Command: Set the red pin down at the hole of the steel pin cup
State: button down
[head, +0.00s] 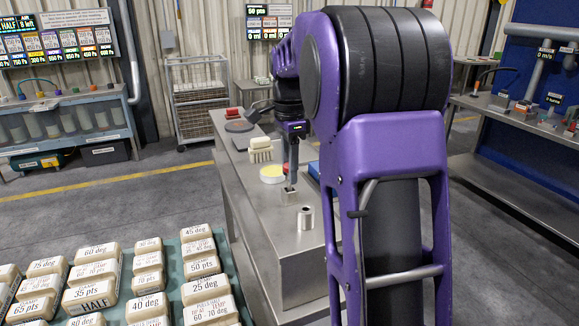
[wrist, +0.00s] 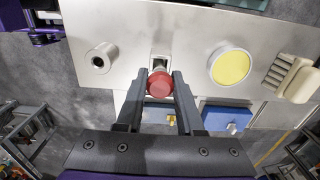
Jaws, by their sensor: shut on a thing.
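The red pin (wrist: 160,83) is between the fingertips of my gripper (wrist: 159,86) in the wrist view, its round red top facing the camera. My gripper is shut on it. The round steel pin cup (wrist: 100,59), with a dark hole in its top, stands upright to the left of the pin in that view, apart from it. In the head view the cup (head: 306,218) stands on the bench, nearer than my gripper (head: 291,182). A square steel block (head: 289,196) is just below the fingertips. I cannot tell whether the pin touches it; the pin does not show clearly in the head view.
A yellow round dish (wrist: 230,66) and a cream brush-like block (wrist: 291,78) lie to the right in the wrist view. A blue tray (wrist: 227,118) is nearby. The steel bench top (head: 262,229) is bare around the cup.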

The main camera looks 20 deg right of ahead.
jog(key=shift+f, duration=0.3)
jog(key=shift+f+b, duration=0.25)
jog(key=shift+b, duration=0.05)
jog(key=shift+c, duration=2.3)
grip_release()
notch_tip(320, 180, up, 17)
jog(key=p, duration=0.3)
jog(key=shift+r, duration=0.15)
